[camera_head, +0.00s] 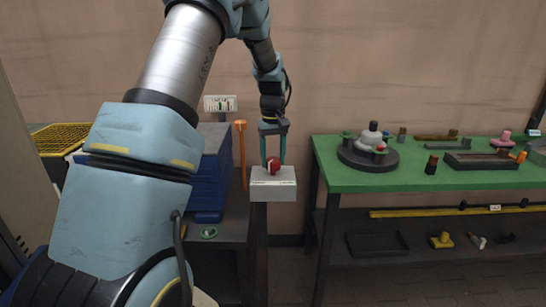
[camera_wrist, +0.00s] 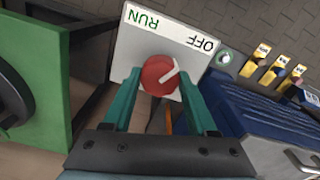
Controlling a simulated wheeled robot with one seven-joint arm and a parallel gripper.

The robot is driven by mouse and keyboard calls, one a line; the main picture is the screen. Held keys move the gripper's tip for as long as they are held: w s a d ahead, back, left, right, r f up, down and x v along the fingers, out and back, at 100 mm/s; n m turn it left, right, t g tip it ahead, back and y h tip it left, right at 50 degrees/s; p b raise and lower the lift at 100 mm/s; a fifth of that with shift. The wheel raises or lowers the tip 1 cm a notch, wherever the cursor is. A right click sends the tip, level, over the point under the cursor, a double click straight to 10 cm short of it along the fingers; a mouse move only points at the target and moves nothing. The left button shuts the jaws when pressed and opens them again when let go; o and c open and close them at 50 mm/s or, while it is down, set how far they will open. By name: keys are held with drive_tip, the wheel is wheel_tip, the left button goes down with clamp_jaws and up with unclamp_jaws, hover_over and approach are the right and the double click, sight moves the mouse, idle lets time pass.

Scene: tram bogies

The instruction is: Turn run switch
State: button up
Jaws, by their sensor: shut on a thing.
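The run switch is a red round knob (camera_wrist: 158,77) on a pale grey box (camera_head: 273,186) that stands on a dark post. The box's white plate (camera_wrist: 135,50) carries the words RUN and OFF, upside down in the wrist view. The knob's white pointer line slants to the upper right there, toward the OFF side. My gripper (camera_head: 273,163) reaches down from above with its teal fingers. In the wrist view my gripper (camera_wrist: 160,77) has one finger on each side of the knob and is shut on it. The contact faces are hidden.
A green bench (camera_head: 345,182) with several parts stands close on the right, with a lower shelf. Blue drawers (camera_head: 210,175) and an orange-handled tool (camera_head: 241,150) stand close on the left. A wall lies behind. A yellow mesh tray (camera_head: 62,137) is at the far left.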

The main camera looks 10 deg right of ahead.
sight(272, 160)
drive_tip(key=shift+m, duration=1.1)
drive_tip(key=o, duration=1.4)
drive_tip(key=shift+c, duration=0.2)
drive_tip(key=shift+r, duration=0.15)
wheel_tip(272, 160, up, 11)
drive_tip(key=b, duration=0.1)
drive_tip(key=shift+f+b, duration=0.2)
drive_tip(key=shift+b, duration=0.1)
drive_tip(key=shift+a, duration=0.1)
